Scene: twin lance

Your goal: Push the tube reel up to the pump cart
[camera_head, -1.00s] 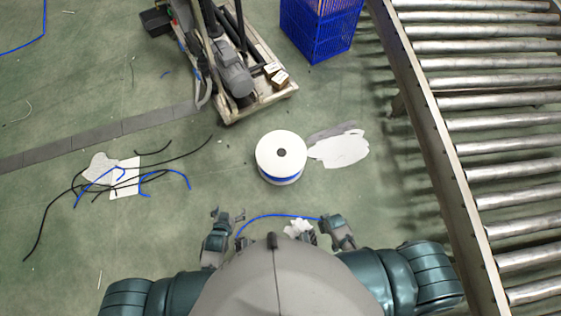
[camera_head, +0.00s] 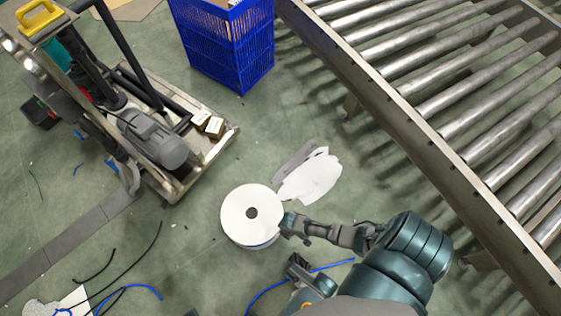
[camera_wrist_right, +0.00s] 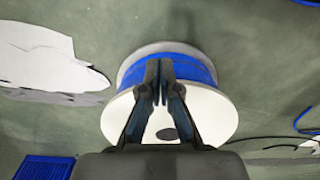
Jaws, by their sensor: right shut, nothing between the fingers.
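The tube reel (camera_head: 240,208) is a white-flanged spool standing on the green floor, with blue tube wound on it. The pump cart (camera_head: 215,157), a pale wheeled base carrying a grey motor, stands to its upper left with a strip of floor between them. My right gripper (camera_head: 288,226) is at the reel's right side, fingers together and empty. In the right wrist view, its shut fingers (camera_wrist_right: 161,88) overlap the reel's blue winding (camera_wrist_right: 190,66); whether they touch it I cannot tell. My left gripper (camera_head: 297,268) is low, below the right forearm; its fingers are unclear.
A blue crate (camera_head: 225,50) stands beyond the cart. A roller conveyor (camera_head: 420,110) runs along the right. A white and grey patch (camera_head: 310,178) lies right of the reel. Loose tubes (camera_head: 130,270) lie at lower left.

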